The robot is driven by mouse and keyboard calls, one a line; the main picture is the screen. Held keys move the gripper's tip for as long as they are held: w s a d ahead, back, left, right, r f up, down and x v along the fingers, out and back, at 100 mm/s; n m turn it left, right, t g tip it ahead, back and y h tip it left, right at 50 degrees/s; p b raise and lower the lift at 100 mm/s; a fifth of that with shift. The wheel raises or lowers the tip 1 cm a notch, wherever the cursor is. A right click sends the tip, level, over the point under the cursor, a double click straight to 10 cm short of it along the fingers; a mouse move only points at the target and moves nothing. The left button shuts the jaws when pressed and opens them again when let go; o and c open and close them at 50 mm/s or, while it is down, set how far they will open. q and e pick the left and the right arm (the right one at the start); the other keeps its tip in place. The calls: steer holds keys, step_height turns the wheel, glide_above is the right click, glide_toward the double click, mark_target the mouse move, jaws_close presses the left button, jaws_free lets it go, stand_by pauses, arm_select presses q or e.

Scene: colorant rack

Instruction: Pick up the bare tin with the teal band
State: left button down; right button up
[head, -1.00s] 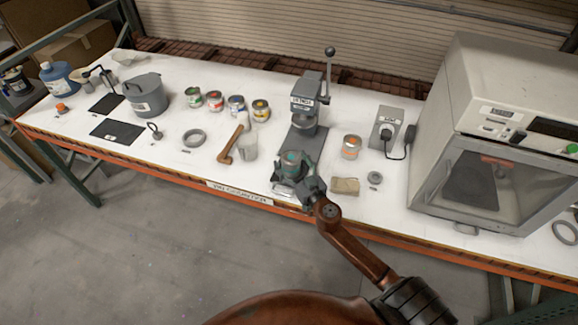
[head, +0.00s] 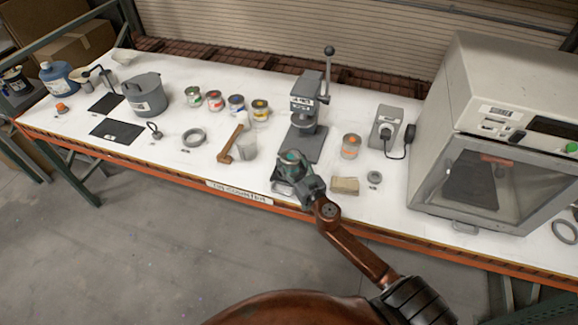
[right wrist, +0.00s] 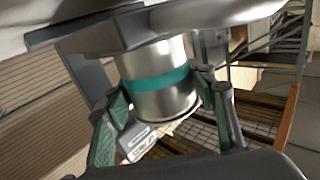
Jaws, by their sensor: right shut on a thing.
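The bare tin with the teal band (right wrist: 158,82) shows in the right wrist view as a shiny silver cylinder with a teal stripe around its middle. My right gripper (right wrist: 168,112) is shut on it, one finger on each side. In the head view my right gripper (head: 287,177) is at the front of the bench, just in front of the lever press (head: 305,125). There the gripper hides most of the tin, and a bit of teal (head: 291,156) shows at its top. I cannot tell whether the tin touches the bench. My left gripper is not in view.
A large oven (head: 480,140) fills the right.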

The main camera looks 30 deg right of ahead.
mark_target(291, 157)
steer(key=shift+r, duration=0.15)
steer(key=shift+c, duration=0.4)
steer(key=shift+r+p, duration=0.6)
steer(key=shift+r, duration=0.75)
steer(key=shift+s+a+r, duration=0.1)
steer(key=shift+r, duration=0.25)
steer(key=s+a+r+p, duration=0.2)
steer(key=s+a+r, duration=0.3)
steer(key=s+r, duration=0.4)
steer(key=shift+s+r, duration=0.15)
steer(key=shift+s, duration=1.65)
steer(key=shift+a, duration=0.1)
steer(key=shift+s, duration=0.1)
